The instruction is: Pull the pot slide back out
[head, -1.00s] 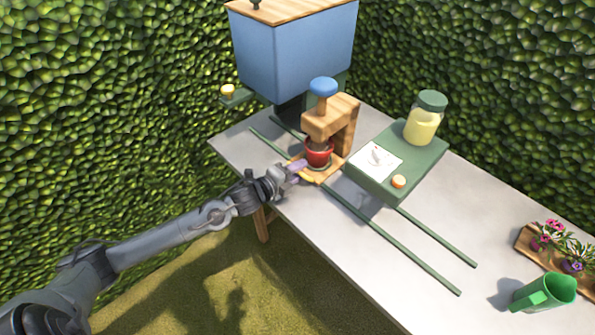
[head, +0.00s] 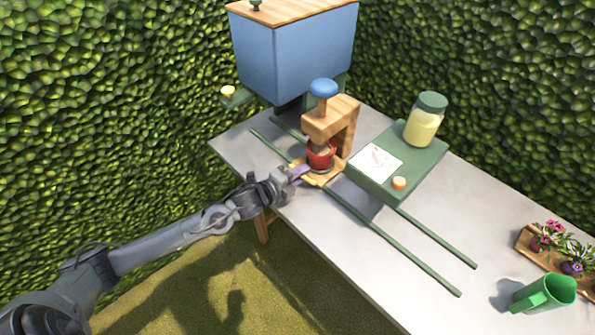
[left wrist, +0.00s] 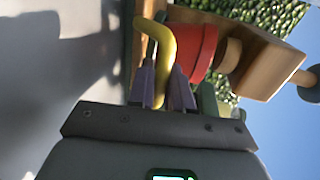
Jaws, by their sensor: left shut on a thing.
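The pot slide (head: 327,178) is a flat wooden plate on the table, with a red pot (head: 321,157) upright on it. The pot is below the wooden press frame (head: 346,114) with its blue knob (head: 323,87). A bent yellow handle (left wrist: 165,42) is at the slide's front. My left gripper (head: 302,173), with purple fingers, is shut on this handle, one finger on each side in the left wrist view (left wrist: 163,80). My right gripper is not in view.
Green rails (head: 407,252) run along the table (head: 480,222). A green cart (head: 415,168) with a jar (head: 426,118) rides on them to the right. A blue hopper (head: 297,52) stands behind. A green jug (head: 545,292) and flower tray (head: 538,247) are at the right.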

